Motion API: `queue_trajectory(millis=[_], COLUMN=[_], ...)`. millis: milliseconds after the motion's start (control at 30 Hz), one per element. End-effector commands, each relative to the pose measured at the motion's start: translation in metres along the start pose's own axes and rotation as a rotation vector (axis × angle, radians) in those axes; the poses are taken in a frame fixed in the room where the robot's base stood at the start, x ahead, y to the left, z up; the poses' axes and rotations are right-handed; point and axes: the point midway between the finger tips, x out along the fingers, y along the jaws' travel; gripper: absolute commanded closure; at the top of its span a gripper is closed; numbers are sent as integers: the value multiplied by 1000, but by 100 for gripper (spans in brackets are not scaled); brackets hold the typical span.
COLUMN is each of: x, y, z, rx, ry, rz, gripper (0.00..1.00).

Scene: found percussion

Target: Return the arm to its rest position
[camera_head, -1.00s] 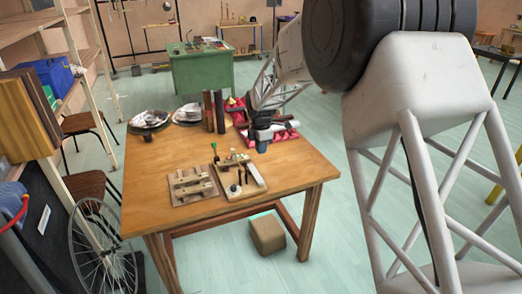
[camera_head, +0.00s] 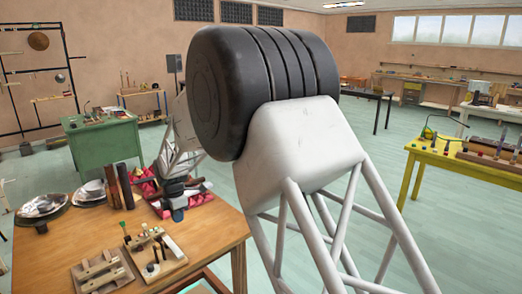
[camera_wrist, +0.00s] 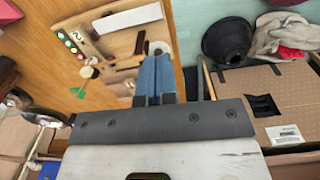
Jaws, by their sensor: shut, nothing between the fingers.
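My gripper (camera_head: 178,212) hangs over the right part of the wooden table (camera_head: 215,232), just in front of a red tray (camera_head: 205,205). In the wrist view its two blue fingers (camera_wrist: 154,78) are together with nothing between them. My arm reaches from the large black joint and white lattice link in the middle of the head view to the gripper. Part of the forearm is hidden behind the black joint.
On the table are a board with small parts (camera_head: 152,255), a wooden block fixture (camera_head: 100,270), dark upright tubes (camera_head: 118,185) and metal bowls (camera_head: 42,206). A green bench (camera_head: 105,140) stands behind. A yellow table (camera_head: 455,165) is at right, with open floor between.

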Motion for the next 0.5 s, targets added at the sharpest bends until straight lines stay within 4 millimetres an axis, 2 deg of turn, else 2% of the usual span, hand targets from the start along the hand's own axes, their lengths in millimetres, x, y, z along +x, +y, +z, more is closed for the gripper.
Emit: queue_trajectory(millis=[267,500], x=[-47,-89], y=[-52,-115], z=[42,79], rx=[206,433], ry=[-3,-4], rz=[24,46], gripper=[100,100])
